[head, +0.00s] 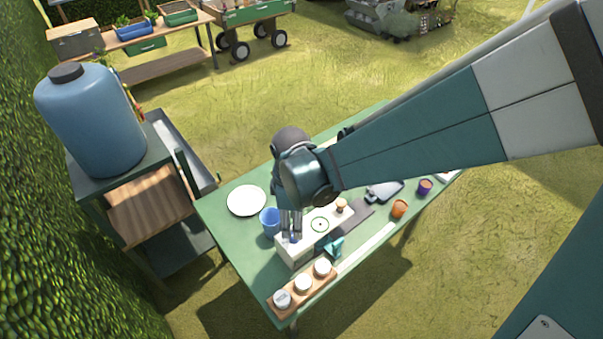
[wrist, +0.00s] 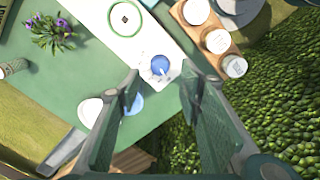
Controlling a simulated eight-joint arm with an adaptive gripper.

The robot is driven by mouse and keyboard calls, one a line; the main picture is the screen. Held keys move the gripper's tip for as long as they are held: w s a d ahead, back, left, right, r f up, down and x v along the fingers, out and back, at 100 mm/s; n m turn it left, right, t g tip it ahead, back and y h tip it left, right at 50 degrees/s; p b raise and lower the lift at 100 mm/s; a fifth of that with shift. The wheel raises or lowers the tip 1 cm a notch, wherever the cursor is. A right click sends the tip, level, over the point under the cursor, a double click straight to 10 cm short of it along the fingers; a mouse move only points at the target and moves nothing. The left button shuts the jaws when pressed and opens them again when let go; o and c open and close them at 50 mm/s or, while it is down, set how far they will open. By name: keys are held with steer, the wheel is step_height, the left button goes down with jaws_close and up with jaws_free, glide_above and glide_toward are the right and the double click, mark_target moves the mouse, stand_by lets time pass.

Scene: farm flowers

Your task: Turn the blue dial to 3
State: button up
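The blue dial (wrist: 159,64) is a round knob with a small white mark at its lower edge, set near the end of a long white panel box (wrist: 145,47). No numbers around it are readable. In the head view the white box (head: 292,257) lies on the green table, with the dial (head: 295,238) mostly hidden by my fingers. My gripper (wrist: 160,87) is open, with a wide gap between its fingers and nothing held. In the wrist view the dial shows just beyond the fingertips, between them. My gripper (head: 291,232) points down over that end of the box in the head view.
A blue cup (head: 269,221) and a white plate (head: 246,200) stand close by on the green table (head: 225,225). A wooden tray (head: 318,288) with three white-topped jars lies near the table's front end. A green ring (wrist: 126,19) marks the box top. Purple flowers (wrist: 50,32) are off to one side.

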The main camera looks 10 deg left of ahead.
steer(key=shift+f+b, duration=0.35)
steer(key=shift+f, duration=2.7)
steer(key=c, duration=0.9)
